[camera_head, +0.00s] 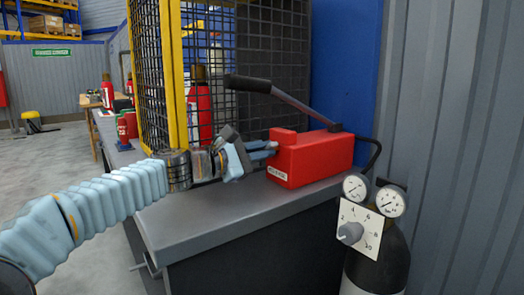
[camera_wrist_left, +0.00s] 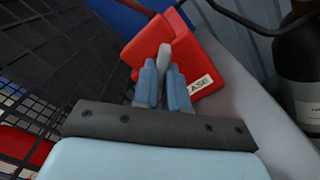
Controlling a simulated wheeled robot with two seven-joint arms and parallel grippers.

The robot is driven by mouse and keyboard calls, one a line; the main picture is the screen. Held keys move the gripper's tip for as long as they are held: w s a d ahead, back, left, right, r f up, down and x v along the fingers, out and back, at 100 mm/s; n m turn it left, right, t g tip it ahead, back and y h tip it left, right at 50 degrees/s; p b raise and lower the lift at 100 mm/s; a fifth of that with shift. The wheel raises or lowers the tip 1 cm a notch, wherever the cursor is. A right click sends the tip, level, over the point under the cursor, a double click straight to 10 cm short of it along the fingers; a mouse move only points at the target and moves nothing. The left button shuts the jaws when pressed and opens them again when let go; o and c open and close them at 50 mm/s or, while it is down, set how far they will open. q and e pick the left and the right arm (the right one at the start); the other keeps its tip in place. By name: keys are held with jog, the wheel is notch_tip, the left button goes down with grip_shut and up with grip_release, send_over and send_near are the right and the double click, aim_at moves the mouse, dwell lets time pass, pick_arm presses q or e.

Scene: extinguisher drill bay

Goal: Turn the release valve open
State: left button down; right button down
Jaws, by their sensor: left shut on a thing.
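The release valve (camera_wrist_left: 165,53) is a small pale grey lever on the end of a red pump box (camera_head: 318,160). The box sits on a grey bench and carries a white label, partly readable as "...ASE" in the left wrist view (camera_wrist_left: 199,86). My left gripper (camera_head: 272,149) reaches in from the left at the box's near end. Its blue fingers (camera_wrist_left: 163,80) are shut on the valve, with the valve's tip showing between and beyond them. In the head view the fingers hide most of the valve. My right gripper is not in view.
A long dark pump handle (camera_head: 290,100) slopes above the box. A dark cylinder (camera_head: 378,262) with two gauges and a numbered dial (camera_head: 362,230) stands at the right. A mesh cage (camera_head: 265,50) and red extinguisher (camera_head: 199,110) are behind. The bench front (camera_head: 215,215) is clear.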

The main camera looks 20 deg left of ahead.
pick_arm(q)
jog(key=shift+f, duration=0.1)
jog(key=c, duration=1.2)
grip_release()
jog(key=shift+o, duration=0.2)
jog(key=b+v, duration=0.2)
jog(key=v, duration=1.2)
jog(key=shift+w, duration=0.1)
